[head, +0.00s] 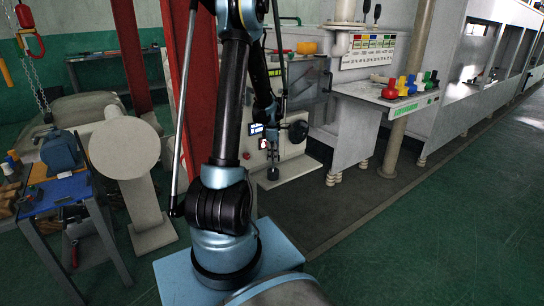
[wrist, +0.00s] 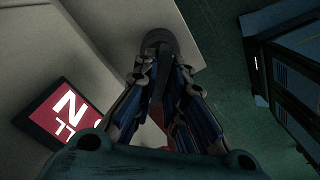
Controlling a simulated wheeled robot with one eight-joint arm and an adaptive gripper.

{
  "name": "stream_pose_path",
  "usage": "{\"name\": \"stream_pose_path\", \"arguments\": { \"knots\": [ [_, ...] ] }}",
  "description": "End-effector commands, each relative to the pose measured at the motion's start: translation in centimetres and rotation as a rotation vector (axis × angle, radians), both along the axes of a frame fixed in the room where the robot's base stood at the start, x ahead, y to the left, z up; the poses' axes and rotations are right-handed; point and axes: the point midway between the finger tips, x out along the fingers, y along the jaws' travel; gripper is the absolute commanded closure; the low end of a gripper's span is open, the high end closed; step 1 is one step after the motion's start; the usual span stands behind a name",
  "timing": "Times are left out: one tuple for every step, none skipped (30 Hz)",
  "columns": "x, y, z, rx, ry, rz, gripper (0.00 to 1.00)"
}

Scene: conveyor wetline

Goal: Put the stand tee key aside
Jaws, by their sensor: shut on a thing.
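The stand tee key (wrist: 158,44) shows in the wrist view as a dark piece with a rounded end, running between my fingers. My gripper (wrist: 160,72) is shut on it; the fingers hide much of its length. In the head view my arm reaches down at the front of a pale machine, with my gripper (head: 271,139) low at its panel. Below it a small dark round foot (head: 272,173) sits over a pale ledge (head: 290,172). I cannot tell whether the foot touches the ledge.
A lit display (head: 256,128) and a black knob (head: 298,131) flank my gripper. The wrist view shows a red sign (wrist: 72,112) at left and a dark cabinet (wrist: 285,70) at right. A blue-topped cart (head: 60,192) stands at left. Green floor (head: 460,220) at right is clear.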

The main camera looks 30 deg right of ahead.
Motion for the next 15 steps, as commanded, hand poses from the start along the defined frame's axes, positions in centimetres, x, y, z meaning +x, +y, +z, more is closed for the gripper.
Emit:
{"name": "stream_pose_path", "arguments": {
  "knots": [
    [0.01, -0.01, -0.11, 0.0, 0.0, 0.0, 1.0],
    [0.0, 0.0, -0.16, 0.0, 0.0, 0.0, 1.0],
    [0.0, 0.0, -0.24, 0.0, 0.0, 0.0, 1.0],
    [0.0, 0.0, -0.3, 0.0, 0.0, 0.0, 1.0],
    [0.0, 0.01, -0.36, 0.0, 0.0, 0.0, 1.0],
    [-0.01, 0.01, -0.44, 0.0, 0.0, 0.0, 1.0],
    [-0.01, 0.01, -0.49, 0.0, 0.0, 0.0, 1.0],
    [-0.01, 0.01, -0.55, 0.0, 0.0, 0.0, 1.0],
    [-0.02, 0.02, -0.63, 0.0, 0.0, 0.0, 1.0],
    [-0.02, 0.02, -0.7, 0.0, 0.0, 0.0, 1.0],
    [-0.02, 0.03, -0.75, 0.0, 0.0, 0.0, 1.0],
    [-0.02, 0.03, -0.84, 0.0, 0.0, 0.0, 1.0],
    [-0.03, 0.03, -0.89, 0.0, 0.0, 0.0, 1.0],
    [-0.03, 0.03, -0.96, 0.0, 0.0, 0.0, 1.0],
    [-0.01, 0.03, -1.03, 0.0, 0.0, 0.0, 1.0]
  ]
}}
